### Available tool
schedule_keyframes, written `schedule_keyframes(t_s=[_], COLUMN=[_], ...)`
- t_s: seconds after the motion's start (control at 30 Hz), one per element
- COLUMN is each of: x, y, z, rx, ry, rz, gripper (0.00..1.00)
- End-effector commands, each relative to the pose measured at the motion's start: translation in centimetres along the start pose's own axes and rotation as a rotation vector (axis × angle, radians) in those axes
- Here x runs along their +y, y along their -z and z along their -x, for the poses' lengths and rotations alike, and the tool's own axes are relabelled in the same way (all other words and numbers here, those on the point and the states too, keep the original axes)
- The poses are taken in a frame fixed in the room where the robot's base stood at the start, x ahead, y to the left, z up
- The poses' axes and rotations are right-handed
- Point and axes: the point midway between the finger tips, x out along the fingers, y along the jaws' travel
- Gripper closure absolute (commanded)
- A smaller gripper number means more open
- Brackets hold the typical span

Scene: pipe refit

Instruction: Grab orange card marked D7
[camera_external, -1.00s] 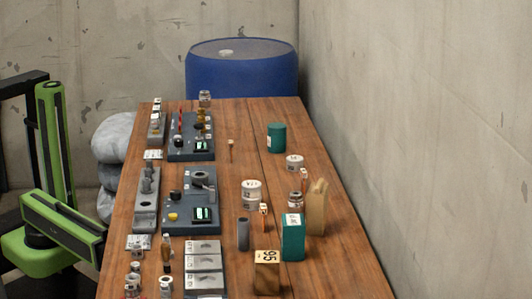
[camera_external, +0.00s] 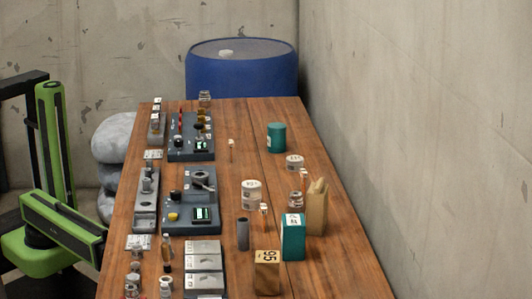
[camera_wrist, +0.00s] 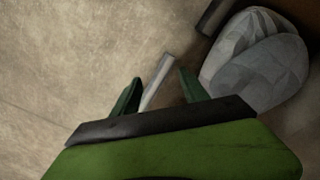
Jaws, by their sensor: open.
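I cannot make out an orange card marked D7 in either view; any such mark is too small to read. In the external view my green arm is left of the table; the gripper cannot be made out there.
The table carries grey devices (camera_external: 190,215), a teal box (camera_external: 293,238), a teal can (camera_external: 276,137), a tan bag (camera_external: 316,208), a wooden block (camera_external: 267,272) and jars. Grey sacks (camera_wrist: 255,60) lie beside the table. A blue barrel (camera_external: 243,72) stands behind; a wall is right.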

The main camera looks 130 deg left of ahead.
Motion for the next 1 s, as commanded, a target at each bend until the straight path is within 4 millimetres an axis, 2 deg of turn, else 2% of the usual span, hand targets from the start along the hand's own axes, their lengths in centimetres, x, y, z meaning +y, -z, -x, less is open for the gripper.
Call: schedule_keyframes(t_s=[0.07, 0.33, 0.47, 0.57, 0.67, 0.73, 0.8, 0.9, 1.0], x=[0.0, 0.1, 1.8, 4.8, 8.9, 12.4, 16.0, 20.9, 24.3], y=[0.0, 0.1, 1.1, 2.8, 4.6, 5.9, 7.0, 8.2, 8.8], z=[0.0, 0.0, -0.6, -1.2, -1.4, -0.7, 0.8, 4.1, 6.9], rx=[0.0, 0.001, 0.03, 0.079, 0.137, 0.177, 0.212, 0.247, 0.268], ry=[0.0, 0.0, -0.002, -0.014, -0.041, -0.071, -0.104, -0.141, -0.157], rz=[0.0, 0.002, 0.06, 0.159, 0.276, 0.347, 0.388, 0.369, 0.302], gripper=[0.58, 0.58, 0.58, 0.58, 0.58, 0.58, 0.58, 0.58, 0.58])
